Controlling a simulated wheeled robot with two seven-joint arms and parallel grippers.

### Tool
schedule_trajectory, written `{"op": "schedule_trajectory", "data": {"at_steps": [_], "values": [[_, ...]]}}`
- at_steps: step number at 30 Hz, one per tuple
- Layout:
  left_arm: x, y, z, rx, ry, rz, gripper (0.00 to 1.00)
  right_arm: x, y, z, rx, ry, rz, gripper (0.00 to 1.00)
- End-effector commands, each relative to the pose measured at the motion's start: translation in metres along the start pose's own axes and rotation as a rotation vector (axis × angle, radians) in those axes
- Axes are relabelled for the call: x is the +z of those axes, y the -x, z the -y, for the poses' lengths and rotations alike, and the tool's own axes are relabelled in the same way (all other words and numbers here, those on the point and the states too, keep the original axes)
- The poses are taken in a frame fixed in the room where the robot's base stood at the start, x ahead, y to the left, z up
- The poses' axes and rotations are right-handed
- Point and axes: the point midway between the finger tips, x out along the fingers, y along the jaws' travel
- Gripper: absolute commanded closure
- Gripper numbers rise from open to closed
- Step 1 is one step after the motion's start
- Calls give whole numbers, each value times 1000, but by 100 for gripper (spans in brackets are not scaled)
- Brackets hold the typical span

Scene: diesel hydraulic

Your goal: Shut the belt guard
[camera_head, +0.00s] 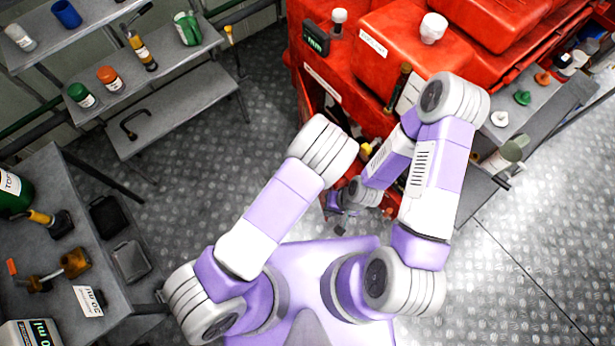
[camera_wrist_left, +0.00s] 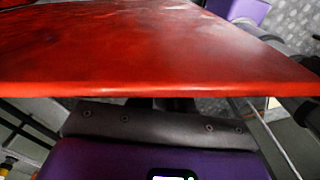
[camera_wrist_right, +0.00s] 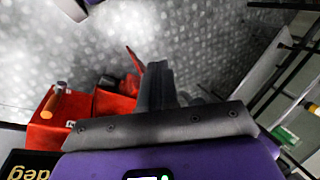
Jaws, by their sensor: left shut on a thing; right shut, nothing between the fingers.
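The belt guard, a broad red panel (camera_wrist_left: 150,50), fills the upper part of the left wrist view. My left gripper (camera_wrist_left: 165,103) is shut on its near edge; the fingertips are mostly hidden by the panel. In the head view my left arm's upper links cover that gripper. My right gripper (camera_wrist_right: 157,85) is shut and empty, over the floor. It also shows in the head view (camera_head: 340,207), low beside the red engine housing (camera_head: 350,60). How far the guard stands open cannot be told.
Red parts with an orange-handled item (camera_wrist_right: 57,100) lie left of my right gripper in its wrist view. A grey shelf (camera_head: 180,105) with bottles stands at left, a grey bench (camera_head: 60,170) at lower left. A side ledge (camera_head: 535,100) holds small parts. Floor (camera_head: 530,250) at right is clear.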

Motion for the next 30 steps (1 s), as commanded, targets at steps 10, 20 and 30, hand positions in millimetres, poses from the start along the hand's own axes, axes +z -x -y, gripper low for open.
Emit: {"op": "schedule_trajectory", "data": {"at_steps": [10, 20, 30], "values": [[7, -2, 4, -16, 26, 1, 100, 0, 1, 0, 0, 0, 0, 100], [7, -2, 3, -14, 25, 1, 60, 0, 1, 0, 0, 0, 0, 100], [6, 4, 0, -4, 27, 2, 60, 0, 1, 0, 0, 0, 0, 100]]}}
